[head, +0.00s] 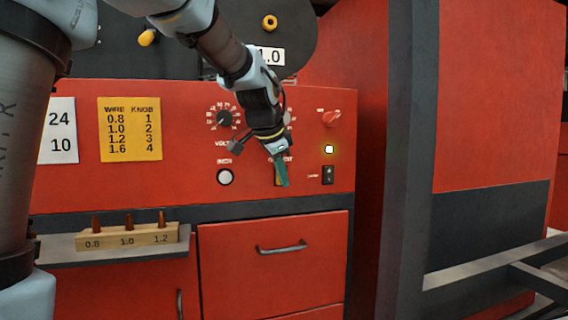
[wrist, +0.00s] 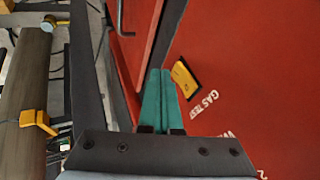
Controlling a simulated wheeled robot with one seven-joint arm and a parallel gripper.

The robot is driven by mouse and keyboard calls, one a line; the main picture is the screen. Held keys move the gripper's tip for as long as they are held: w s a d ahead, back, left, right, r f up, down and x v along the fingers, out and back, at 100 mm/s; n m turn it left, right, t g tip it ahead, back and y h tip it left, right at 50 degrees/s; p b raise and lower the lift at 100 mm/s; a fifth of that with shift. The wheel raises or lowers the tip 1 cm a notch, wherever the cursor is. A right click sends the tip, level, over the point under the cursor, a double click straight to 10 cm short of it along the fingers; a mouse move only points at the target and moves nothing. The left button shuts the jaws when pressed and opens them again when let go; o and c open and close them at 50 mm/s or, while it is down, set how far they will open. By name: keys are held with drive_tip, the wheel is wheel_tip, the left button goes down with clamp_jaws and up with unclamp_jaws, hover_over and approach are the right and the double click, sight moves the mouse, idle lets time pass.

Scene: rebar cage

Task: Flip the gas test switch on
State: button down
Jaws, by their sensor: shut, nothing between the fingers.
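The gas test switch (wrist: 184,80) is a yellow plate with a dark part at its edge on the red panel, beside the white GAS TEST lettering in the wrist view. In the head view it is mostly hidden behind my gripper, with only a yellow sliver (head: 277,179) showing. My gripper (head: 284,184) has green fingers, shut and empty, pointing down in front of the panel. In the wrist view the fingertips (wrist: 161,72) are just left of the switch plate; I cannot tell whether they touch it. The switch's on or off position is not clear.
The panel holds a round button (head: 225,177), a voltage knob (head: 224,118), a red knob (head: 331,118), a lit lamp (head: 329,149) and a black rocker switch (head: 328,175). Below are a drawer handle (head: 281,248) and a wooden tip holder (head: 127,237) on a ledge. A dark post (head: 407,150) stands right.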

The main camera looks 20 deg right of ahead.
drive_tip(key=shift+w+d, duration=0.1)
drive_tip(key=shift+w, duration=0.4)
drive_tip(key=shift+f, duration=0.1)
